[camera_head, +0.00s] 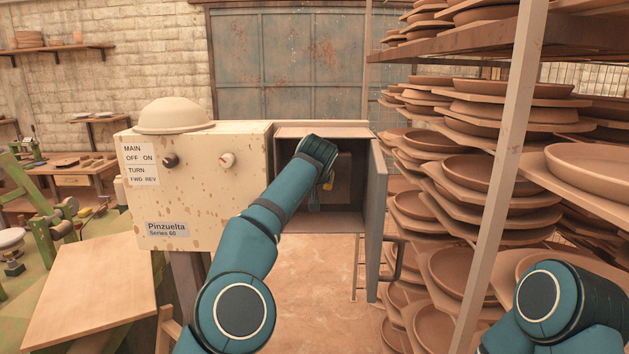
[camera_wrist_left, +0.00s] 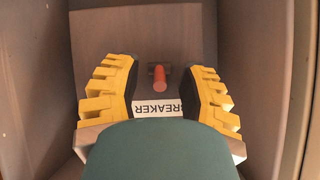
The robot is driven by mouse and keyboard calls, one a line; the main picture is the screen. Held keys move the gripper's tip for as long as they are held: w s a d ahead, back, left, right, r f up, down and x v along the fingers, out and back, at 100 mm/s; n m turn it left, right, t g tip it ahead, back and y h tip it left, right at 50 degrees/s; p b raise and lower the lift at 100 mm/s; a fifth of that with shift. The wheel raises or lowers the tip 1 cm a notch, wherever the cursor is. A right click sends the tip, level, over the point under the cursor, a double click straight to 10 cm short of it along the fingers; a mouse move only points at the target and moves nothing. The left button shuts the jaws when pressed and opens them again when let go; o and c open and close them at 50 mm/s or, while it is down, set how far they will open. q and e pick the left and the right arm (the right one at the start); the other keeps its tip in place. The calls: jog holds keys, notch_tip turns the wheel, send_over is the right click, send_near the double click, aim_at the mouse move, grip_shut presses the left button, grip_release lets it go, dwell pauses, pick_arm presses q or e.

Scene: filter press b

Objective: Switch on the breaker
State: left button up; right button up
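The breaker's small orange-red lever (camera_wrist_left: 160,76) sticks out of a dark mount on the back wall of an open box, in the left wrist view. A white label reading BREAKER (camera_wrist_left: 158,107) appears upside down by it. My left gripper (camera_wrist_left: 160,92) is open, its yellow ribbed fingers on either side of the lever, with gaps between; I cannot tell the exact depth. In the head view my left arm reaches into the open box (camera_head: 318,131), and the wrist hides the lever. My right arm shows at the lower right; its gripper is out of view.
The box's grey door (camera_head: 377,222) stands open on the right. A cream control cabinet (camera_head: 200,200) with two knobs adjoins the box on the left. A rack of clay plates (camera_head: 470,170) with an upright post (camera_head: 503,180) stands close on the right.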

pick_arm(q)
jog(key=shift+r, duration=0.2)
jog(key=v, duration=1.2)
jog(key=shift+f, duration=0.15)
